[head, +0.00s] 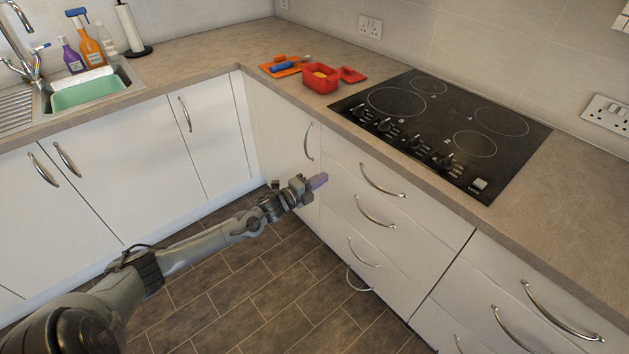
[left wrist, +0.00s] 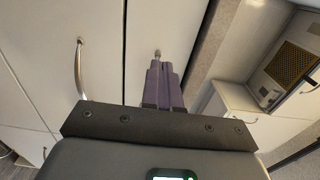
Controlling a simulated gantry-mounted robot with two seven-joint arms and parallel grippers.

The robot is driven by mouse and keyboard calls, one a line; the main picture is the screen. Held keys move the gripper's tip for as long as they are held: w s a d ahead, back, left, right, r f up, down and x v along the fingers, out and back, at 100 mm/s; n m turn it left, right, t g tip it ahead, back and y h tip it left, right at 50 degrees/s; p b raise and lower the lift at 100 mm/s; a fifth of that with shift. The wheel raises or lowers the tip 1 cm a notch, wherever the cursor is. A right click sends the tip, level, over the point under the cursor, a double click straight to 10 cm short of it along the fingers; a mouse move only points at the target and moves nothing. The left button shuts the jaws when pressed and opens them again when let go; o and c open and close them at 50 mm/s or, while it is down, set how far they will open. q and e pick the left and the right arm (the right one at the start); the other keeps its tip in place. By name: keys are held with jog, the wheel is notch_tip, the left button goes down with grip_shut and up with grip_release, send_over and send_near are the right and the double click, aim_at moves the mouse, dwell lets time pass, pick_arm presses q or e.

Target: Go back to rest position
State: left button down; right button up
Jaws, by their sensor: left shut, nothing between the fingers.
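My left gripper (head: 318,181) reaches in from the lower left in the head view and hangs in front of the white cabinet fronts, below the worktop edge. Its purple fingers are shut together with nothing between them. In the left wrist view the closed fingers (left wrist: 164,84) point toward white cabinet fronts, with a metal handle (left wrist: 80,68) to their left. Whether the fingertips touch a front cannot be told. My right gripper is in neither view.
A black hob (head: 440,128) is set in the worktop (head: 212,62). Drawer handles (head: 376,212) stick out right of my gripper. A sink with a green basin (head: 88,92) is at left. The tiled floor is clear.

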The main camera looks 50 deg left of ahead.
pick_arm(q)
jog(key=s+d+f+n+g, duration=0.1)
jog(key=s+d+f, duration=0.55)
jog(key=f, duration=0.25)
jog(key=s+d+f+n+g, duration=0.1)
jog(key=s+d+f+n, duration=0.15)
jog(key=s+d, duration=0.4)
jog(key=s+d+f+n+g, duration=0.2)
jog(key=s+d+n, duration=0.1)
jog(key=d, duration=0.6)
jog(key=s+d+r+n+g, duration=0.3)
jog(key=s+d+n+g, duration=0.15)
jog(key=s+d, duration=0.35)
jog(key=s+r+n+g, duration=0.4)
jog(key=s+n+g, duration=0.15)
jog(key=s, duration=0.35)
notch_tip(320, 180, up, 31)
jog(key=p, duration=3.1)
jog(key=shift+s+d, duration=0.15)
jog(key=shift+s, duration=0.3)
